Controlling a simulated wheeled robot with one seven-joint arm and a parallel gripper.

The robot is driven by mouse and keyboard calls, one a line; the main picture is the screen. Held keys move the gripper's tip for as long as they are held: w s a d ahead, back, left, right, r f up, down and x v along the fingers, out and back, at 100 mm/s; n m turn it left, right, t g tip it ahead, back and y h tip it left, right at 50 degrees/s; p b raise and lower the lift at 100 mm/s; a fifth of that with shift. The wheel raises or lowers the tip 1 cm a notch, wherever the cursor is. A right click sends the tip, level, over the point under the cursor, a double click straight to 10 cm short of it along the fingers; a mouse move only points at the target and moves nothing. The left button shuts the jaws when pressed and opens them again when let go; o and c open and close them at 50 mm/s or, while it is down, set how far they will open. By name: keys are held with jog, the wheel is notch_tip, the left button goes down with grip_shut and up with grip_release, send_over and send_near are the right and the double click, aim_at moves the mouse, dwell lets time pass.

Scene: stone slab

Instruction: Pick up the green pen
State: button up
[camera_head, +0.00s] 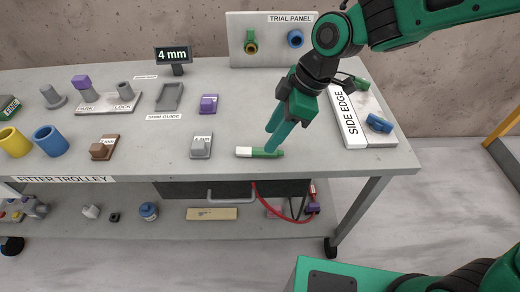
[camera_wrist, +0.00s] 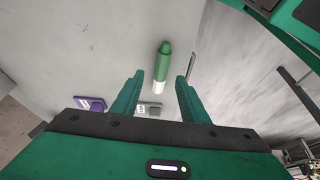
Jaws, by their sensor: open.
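The green pen (camera_head: 262,152), green with a white end, lies flat on the grey trolley top (camera_head: 330,168) near its front edge. My gripper (camera_head: 272,143) is over the pen in the head view, its fingers pointing down, and the fingertips overlap the pen's green part there. In the wrist view the pen (camera_wrist: 161,68) shows ahead of and between the two open fingers of my gripper (camera_wrist: 161,78), with its white end toward the gripper. The fingers do not appear closed on it. The exact height of the fingertips above the pen is hard to tell.
A grey block (camera_head: 201,147) stands left of the pen, and a purple block (camera_head: 208,104) farther back. The side edge board (camera_head: 349,116) and a blue object (camera_head: 379,123) are at the right. A panel (camera_head: 271,56) stands at the back. The top around the pen is clear.

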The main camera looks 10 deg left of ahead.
aim_at(260, 152)
jog(key=shift+x, duration=2.6)
grip_shut()
